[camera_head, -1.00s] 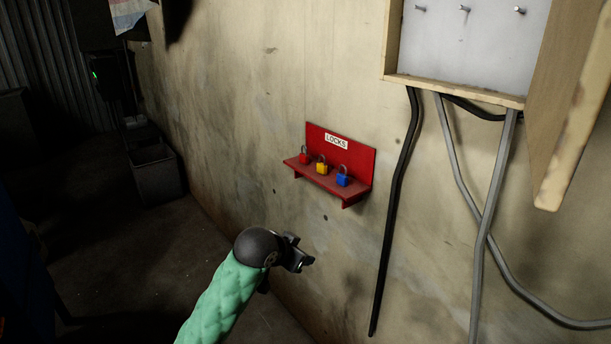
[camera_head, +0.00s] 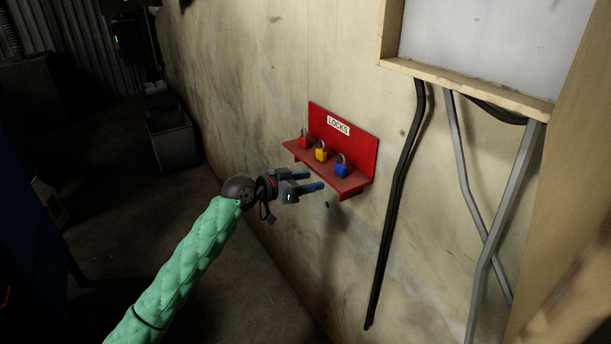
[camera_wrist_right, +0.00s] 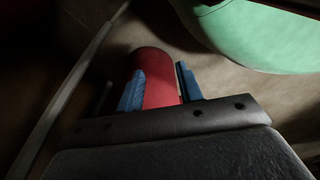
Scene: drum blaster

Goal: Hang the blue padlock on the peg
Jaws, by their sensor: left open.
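The blue padlock (camera_head: 341,171) stands upright with its shackle up on a small red shelf (camera_head: 354,188) marked LOCKS. It is the rightmost of three padlocks there. My left gripper (camera_head: 315,181) is open and empty, its blue fingers pointing right toward the shelf. Its tips are left of and slightly below the blue padlock in the picture, apart from it. The pegs are out of view; only the lower part of the white board (camera_head: 475,45) shows. In the right wrist view, my right gripper (camera_wrist_right: 160,82) has its fingers apart, with a red rounded thing (camera_wrist_right: 158,75) behind them.
A yellow padlock (camera_head: 320,155) and a red padlock (camera_head: 304,142) stand left of the blue one. A black cable (camera_head: 396,200) and grey conduits (camera_head: 490,250) run down the wall right of the shelf. A wooden frame (camera_head: 465,85) borders the board.

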